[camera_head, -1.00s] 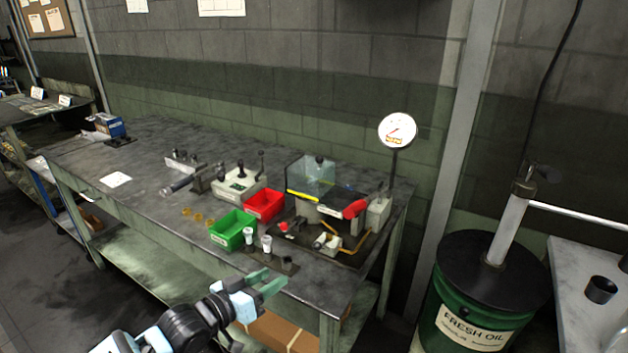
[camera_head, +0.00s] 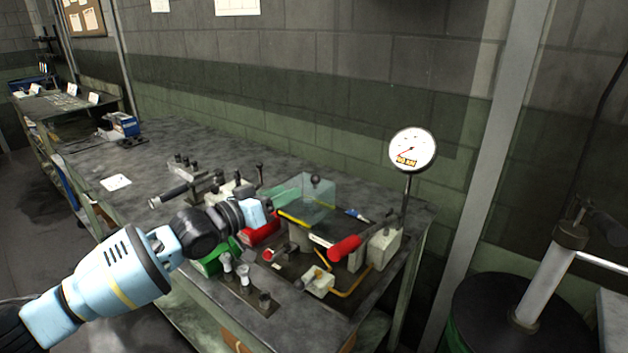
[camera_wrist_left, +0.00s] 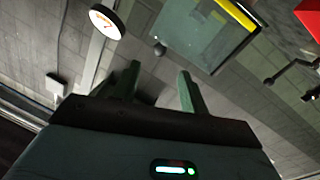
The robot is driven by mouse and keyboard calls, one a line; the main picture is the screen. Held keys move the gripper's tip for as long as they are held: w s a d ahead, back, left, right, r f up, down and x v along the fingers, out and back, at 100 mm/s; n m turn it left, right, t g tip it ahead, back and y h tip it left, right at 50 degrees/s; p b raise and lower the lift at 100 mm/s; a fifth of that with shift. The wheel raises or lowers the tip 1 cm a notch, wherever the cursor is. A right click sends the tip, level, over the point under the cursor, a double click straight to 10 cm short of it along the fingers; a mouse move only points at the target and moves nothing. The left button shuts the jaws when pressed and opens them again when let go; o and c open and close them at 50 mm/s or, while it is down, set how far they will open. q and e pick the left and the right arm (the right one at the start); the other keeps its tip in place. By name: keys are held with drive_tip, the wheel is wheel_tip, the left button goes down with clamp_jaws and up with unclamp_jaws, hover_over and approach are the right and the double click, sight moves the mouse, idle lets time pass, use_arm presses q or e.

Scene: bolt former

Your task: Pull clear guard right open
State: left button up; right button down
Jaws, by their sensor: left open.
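The clear guard (camera_head: 320,203) is a see-through box with a yellow strip along its lower edge, on the bench machine. A dark round knob (camera_head: 316,179) shows at its top. My left gripper (camera_head: 279,194) is at the guard's left side, its green fingers seen partly against or through the clear panel; contact cannot be told. In the left wrist view the two fingers (camera_wrist_left: 160,80) are apart with nothing between them. The knob (camera_wrist_left: 160,49) and the guard (camera_wrist_left: 203,30) lie beyond the fingertips. My right gripper is not in view.
A red-handled lever (camera_head: 345,247) and a round dial gauge (camera_head: 413,149) on a post stand right of the guard. A red bin (camera_head: 262,232) and a green bin (camera_head: 212,262) lie beneath my left arm. Small metal parts sit at the bench's front edge.

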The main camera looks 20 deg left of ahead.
sight(311, 180)
use_arm(q)
drive_tip(key=shift+x, duration=3.85)
clamp_jaws()
